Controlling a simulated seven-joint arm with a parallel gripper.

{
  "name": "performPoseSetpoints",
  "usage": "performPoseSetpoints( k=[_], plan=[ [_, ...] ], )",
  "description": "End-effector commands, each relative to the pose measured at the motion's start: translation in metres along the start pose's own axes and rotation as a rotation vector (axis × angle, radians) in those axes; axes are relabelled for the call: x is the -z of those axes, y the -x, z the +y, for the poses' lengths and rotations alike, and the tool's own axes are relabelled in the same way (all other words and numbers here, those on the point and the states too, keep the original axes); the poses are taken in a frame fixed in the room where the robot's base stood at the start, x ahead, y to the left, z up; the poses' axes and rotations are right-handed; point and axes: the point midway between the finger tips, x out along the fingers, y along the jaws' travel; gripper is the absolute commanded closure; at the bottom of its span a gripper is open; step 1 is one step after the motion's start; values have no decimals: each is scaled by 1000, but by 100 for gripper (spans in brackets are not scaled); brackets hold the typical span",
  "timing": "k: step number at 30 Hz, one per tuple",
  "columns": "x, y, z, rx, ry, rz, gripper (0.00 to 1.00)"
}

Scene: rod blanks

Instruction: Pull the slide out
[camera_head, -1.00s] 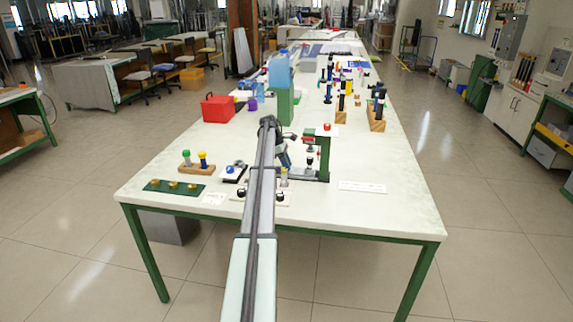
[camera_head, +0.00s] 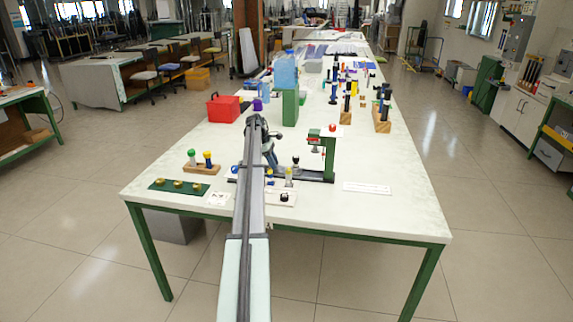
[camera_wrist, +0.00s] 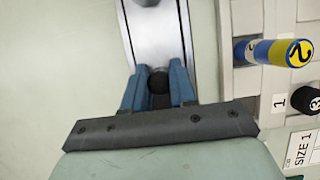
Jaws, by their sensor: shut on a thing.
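The slide (camera_wrist: 160,30) is a pale metal strip in a grey rail in the wrist view. A round black knob (camera_wrist: 158,82) on it sits between the blue fingertips of my gripper (camera_wrist: 158,78), which is shut on it. In the head view my gripper (camera_head: 271,166) is low at the left of the green press (camera_head: 329,158), partly hidden by my arm. A black-topped piece (camera_head: 295,161) stands on the slide line, left of the press head and clear of it.
A wooden block with green and yellow-topped rods (camera_head: 201,168) and a green tray (camera_head: 179,186) are left.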

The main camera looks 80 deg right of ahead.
Motion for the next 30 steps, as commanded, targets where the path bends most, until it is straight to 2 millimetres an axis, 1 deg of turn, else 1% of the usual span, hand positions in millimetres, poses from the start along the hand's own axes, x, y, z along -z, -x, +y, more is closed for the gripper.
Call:
performPoseSetpoints(
  k=[1,3,5,15,16,21,24,30],
  plan=[
    [11,5,2,0,3,0,100],
    [20,9,1,0,2,0,100],
    [26,11,1,0,1,0,100],
    [31,14,0,-2,2,4,100],
    [32,14,0,-2,3,4,72],
    [30,13,0,-1,2,3,56],
    [29,13,0,-1,1,2,48],
    [28,12,0,-1,0,1,48]
  ],
)
